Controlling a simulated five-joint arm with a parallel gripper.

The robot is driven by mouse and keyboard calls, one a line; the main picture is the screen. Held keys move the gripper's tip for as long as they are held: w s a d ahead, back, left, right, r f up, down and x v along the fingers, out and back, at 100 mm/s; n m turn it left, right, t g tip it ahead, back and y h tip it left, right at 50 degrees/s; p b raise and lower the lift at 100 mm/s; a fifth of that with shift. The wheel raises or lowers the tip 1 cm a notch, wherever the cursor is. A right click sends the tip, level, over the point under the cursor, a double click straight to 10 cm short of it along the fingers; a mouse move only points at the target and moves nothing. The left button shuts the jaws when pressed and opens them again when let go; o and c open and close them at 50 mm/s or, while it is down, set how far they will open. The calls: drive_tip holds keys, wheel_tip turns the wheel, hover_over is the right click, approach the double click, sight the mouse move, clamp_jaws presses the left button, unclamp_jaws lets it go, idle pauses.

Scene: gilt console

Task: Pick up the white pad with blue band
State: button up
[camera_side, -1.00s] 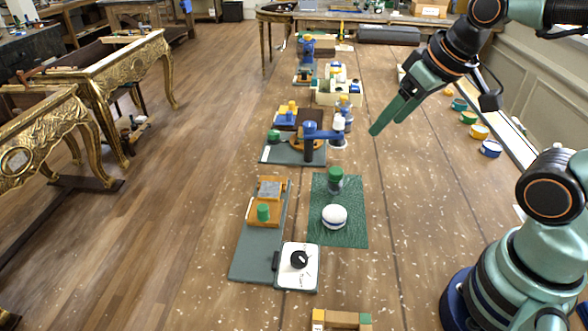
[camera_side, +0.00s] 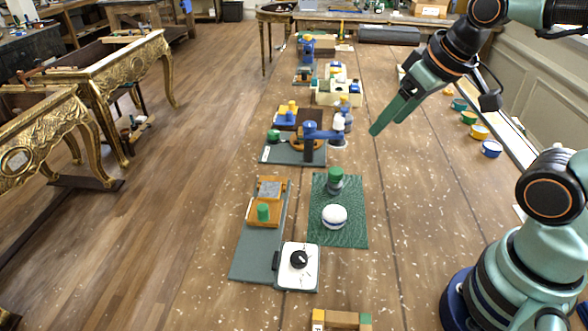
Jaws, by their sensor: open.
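The white pad with blue band (camera_side: 334,216) is a round white puck-like thing with a dark blue stripe around its side. It rests on the green mat (camera_side: 350,237) on the long wooden bench. My gripper (camera_side: 385,124) hangs in the air above the bench, up and to the right of the pad and well apart from it. Its green fingers point down and left, open, with nothing seen between them.
A green-topped jar (camera_side: 335,180) stands on the mat just behind the pad. To the left lie a grey board (camera_side: 255,262) with wooden blocks and a white dial box (camera_side: 299,278). Colored tubs (camera_side: 490,148) line the right edge. The bench right of the mat is clear.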

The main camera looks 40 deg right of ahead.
drive_tip(key=o, duration=0.5)
drive_tip(key=shift+c, duration=0.2)
drive_tip(key=m+g, duration=0.6)
drive_tip(key=m, duration=1.2)
hover_over(335, 211)
wheel_tip(335, 211, down, 13)
wheel_tip(335, 211, down, 7)
drive_tip(key=shift+s+d+r, duration=0.1)
drive_tip(key=shift+s+r, duration=0.05)
drive_tip(key=shift+r, duration=0.05)
drive_tip(key=shift+f, duration=2.6)
